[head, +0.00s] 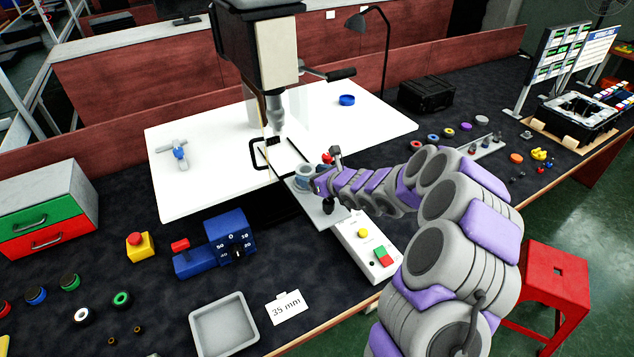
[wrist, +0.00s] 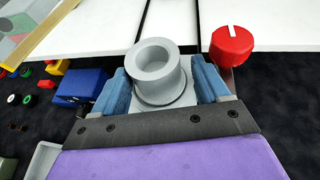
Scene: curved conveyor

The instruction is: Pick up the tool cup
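The tool cup (wrist: 158,88) is a grey round cup with a flared rim and a dark round opening. In the wrist view it stands between the two blue fingers of my gripper (wrist: 161,82), one on each side. The fingers are spread about the cup's width, and I cannot tell for sure if they touch it. In the head view the tool cup (head: 303,170) shows small at the tip of my gripper (head: 311,178), on a grey plate by the press. The fingers are partly hidden there by my arm.
A red knob (wrist: 232,45) stands close right of the cup. The press (head: 275,60) rises behind over a white table (head: 205,195). A control box (head: 368,245) with buttons lies in front. A blue dial unit (head: 215,245) and a grey tray (head: 223,325) are at the left.

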